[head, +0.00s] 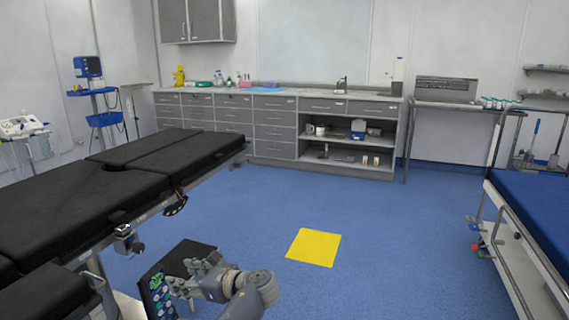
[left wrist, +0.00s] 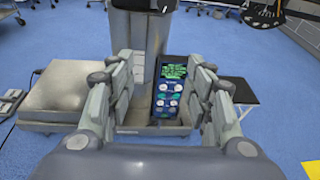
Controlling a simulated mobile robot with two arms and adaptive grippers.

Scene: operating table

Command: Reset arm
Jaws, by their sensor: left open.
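My left gripper (head: 190,280) shows at the bottom of the head view, beside the operating table and low over the blue floor. In the left wrist view my left gripper (left wrist: 163,82) has its two fingers spread wide apart. A dark control panel with a green-lit screen and round buttons (left wrist: 172,88) shows between the fingers but beyond them. The panel (head: 160,296) also shows at the left of the gripper in the head view. I cannot tell whether the gripper touches it. Nothing is visibly held. My right gripper is not in view.
The black padded operating table (head: 80,195) fills the left. A bed with a blue mattress (head: 535,215) stands at the right. A yellow floor square (head: 314,247) lies on clear blue floor between them. Grey cabinets (head: 275,130) line the back wall.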

